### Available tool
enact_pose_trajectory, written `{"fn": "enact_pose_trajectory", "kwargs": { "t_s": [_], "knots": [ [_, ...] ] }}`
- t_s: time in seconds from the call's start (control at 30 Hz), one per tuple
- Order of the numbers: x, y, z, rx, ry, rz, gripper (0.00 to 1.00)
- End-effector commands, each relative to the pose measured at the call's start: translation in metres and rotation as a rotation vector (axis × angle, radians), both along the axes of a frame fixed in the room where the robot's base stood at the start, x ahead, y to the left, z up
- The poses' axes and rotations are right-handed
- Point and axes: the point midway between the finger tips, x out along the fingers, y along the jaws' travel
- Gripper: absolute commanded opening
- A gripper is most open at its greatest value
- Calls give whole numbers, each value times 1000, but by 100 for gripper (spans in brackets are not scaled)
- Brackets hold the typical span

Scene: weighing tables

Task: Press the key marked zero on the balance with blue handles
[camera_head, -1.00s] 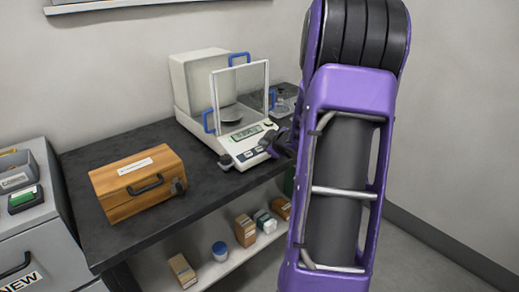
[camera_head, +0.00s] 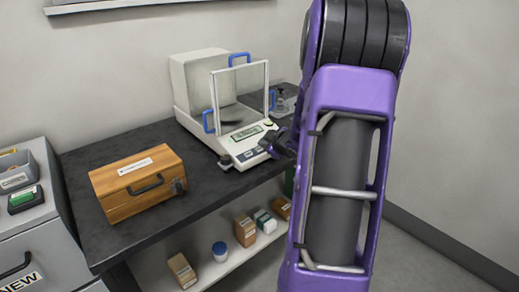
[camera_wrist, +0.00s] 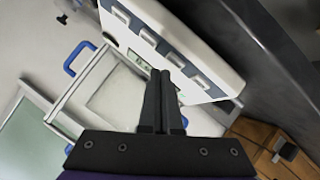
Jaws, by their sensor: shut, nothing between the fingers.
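The balance with blue handles (camera_head: 222,146) stands on the dark bench in the head view, its front panel towards the bench's front edge. In the head view my gripper (camera_head: 268,148) is at the panel's right end. Contact cannot be told.
A wooden box (camera_head: 138,182) stands left of the balance on the dark bench (camera_head: 205,195). Blue handles (camera_wrist: 78,58) and the clear shield frame rise behind the panel. A shelf (camera_head: 215,268) below holds small boxes and a jar. A grey cabinet (camera_head: 45,240) is at far left.

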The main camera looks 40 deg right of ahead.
Motion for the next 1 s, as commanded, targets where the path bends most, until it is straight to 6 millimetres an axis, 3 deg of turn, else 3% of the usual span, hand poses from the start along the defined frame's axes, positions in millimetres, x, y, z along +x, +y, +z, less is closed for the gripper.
{"fn": "enact_pose_trajectory", "kwargs": {
  "t_s": [1.0],
  "knots": [
    [3,0,-9,0,0,0,0]
  ]
}}
